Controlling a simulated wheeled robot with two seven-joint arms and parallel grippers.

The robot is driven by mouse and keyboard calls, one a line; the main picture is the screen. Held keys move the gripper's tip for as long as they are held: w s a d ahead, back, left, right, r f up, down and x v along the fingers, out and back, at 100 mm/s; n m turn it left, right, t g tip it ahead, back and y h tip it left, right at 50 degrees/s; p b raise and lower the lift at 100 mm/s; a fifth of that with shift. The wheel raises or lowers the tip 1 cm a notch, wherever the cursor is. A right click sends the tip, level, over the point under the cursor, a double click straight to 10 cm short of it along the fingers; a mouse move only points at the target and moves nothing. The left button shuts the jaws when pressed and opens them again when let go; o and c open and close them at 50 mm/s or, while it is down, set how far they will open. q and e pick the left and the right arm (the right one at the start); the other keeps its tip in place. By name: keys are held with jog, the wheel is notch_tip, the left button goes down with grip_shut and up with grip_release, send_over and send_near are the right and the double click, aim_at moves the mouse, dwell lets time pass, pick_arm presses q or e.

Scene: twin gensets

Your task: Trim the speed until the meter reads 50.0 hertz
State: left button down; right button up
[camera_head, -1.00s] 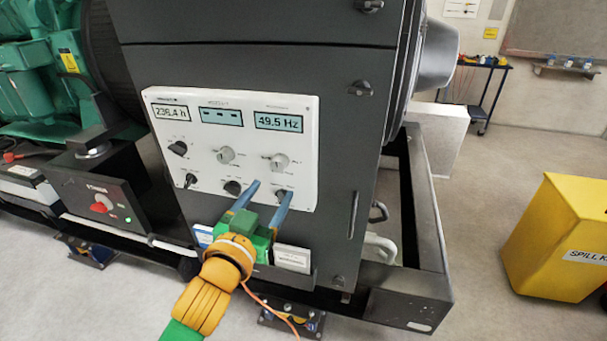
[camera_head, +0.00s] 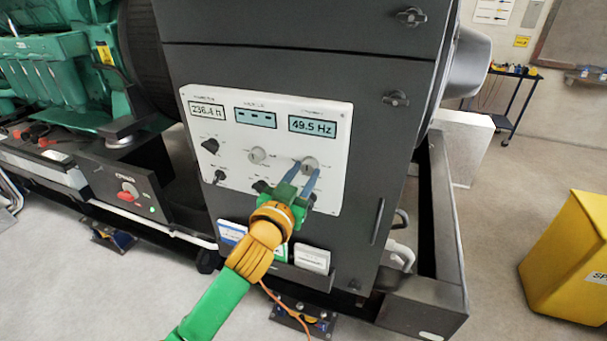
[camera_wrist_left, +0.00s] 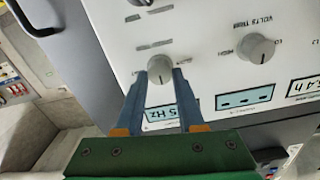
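The white control panel (camera_head: 232,188) on the dark cabinet carries a frequency meter (camera_head: 312,126) reading 49.5 Hz. Below the meter is a round grey knob (camera_head: 310,163). In the left wrist view this knob (camera_wrist_left: 160,67) lies between the fingertips, with the meter (camera_wrist_left: 168,116) partly hidden by the fingers. My left gripper (camera_head: 304,168) is open, its two blue fingers pointing at the knob, one on each side. I cannot tell whether they touch it. The volts trim knob (camera_wrist_left: 257,48) is beside it, also seen in the head view (camera_head: 257,155). My right gripper is not in view.
The panel has an hours display (camera_head: 208,110), a dashed display (camera_head: 256,118) and black selector knobs (camera_head: 210,145). A holder with a white box (camera_head: 312,259) sits below. A yellow spill bin (camera_head: 570,255) stands right, with clear floor between.

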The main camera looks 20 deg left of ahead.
pick_arm(q)
jog(key=shift+r+m+p, duration=0.15)
jog(key=shift+m+p, duration=0.75)
jog(key=shift+m, duration=0.2)
jog(key=shift+m+p, duration=0.95)
jog(key=shift+m, duration=0.75)
jog(key=c, duration=0.5)
grip_release()
jog(key=shift+w, duration=0.1)
